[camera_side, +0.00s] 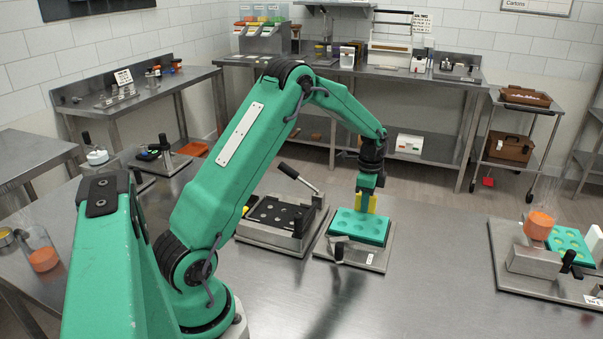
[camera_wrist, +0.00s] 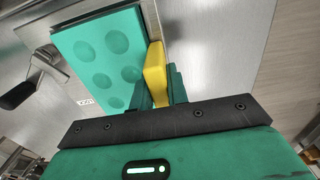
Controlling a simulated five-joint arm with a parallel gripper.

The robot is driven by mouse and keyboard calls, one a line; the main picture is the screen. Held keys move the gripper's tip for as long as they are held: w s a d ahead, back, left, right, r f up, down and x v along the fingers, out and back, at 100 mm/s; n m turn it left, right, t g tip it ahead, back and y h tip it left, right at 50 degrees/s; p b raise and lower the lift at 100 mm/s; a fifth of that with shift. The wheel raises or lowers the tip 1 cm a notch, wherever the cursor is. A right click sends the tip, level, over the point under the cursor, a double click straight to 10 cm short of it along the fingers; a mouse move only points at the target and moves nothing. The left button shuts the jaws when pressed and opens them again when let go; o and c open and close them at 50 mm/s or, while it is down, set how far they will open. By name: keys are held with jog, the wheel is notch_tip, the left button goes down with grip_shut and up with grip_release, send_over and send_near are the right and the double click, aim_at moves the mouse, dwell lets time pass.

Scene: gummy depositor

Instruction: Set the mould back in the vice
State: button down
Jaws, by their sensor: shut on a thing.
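The teal mould (camera_side: 360,226), with several round cavities, is at the vice (camera_side: 352,254), a metal plate with a small jaw block and a dark handle. I cannot tell if it rests fully on the plate. My gripper (camera_side: 368,203) points down at the mould's far edge and is shut on a yellow upright piece there. In the wrist view my gripper's fingers (camera_wrist: 158,92) stand either side of this yellow piece, along the edge of the mould (camera_wrist: 100,55). The vice's dark lever (camera_wrist: 22,92) shows at the left.
A black-topped press-like fixture (camera_side: 280,215) with a raised lever stands just left of the vice. At the right, another metal station (camera_side: 535,265) holds a similar teal mould (camera_side: 570,244) and an orange-filled cup (camera_side: 538,225). The table between is clear.

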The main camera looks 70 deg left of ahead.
jog(key=c, duration=1.3)
grip_release()
jog(key=shift+r, duration=3.95)
